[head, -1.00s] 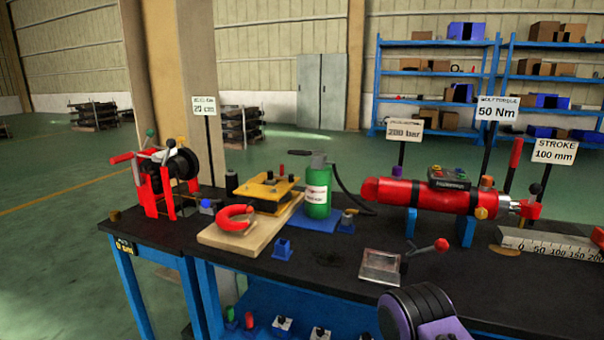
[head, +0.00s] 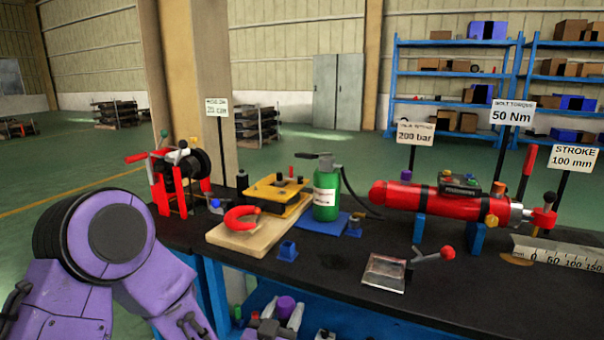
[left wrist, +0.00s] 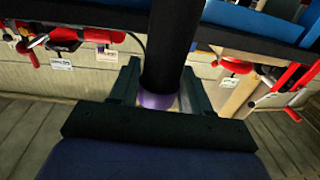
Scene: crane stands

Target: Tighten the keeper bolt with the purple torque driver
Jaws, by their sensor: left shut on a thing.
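The purple torque driver (head: 285,305) shows its purple end low in the head view, by the lower shelf under the bench. My left gripper (head: 277,326) is shut around it. In the left wrist view the driver is a dark shaft (left wrist: 172,50) with a purple band (left wrist: 157,101) between the two fingers of my left gripper (left wrist: 160,95). The bolt torque sign, 50 Nm (head: 512,115), stands behind the red cylinder (head: 440,200). I cannot tell which small part is the keeper bolt. My right gripper is not in view.
The blue lower shelf (head: 345,315) holds small items.

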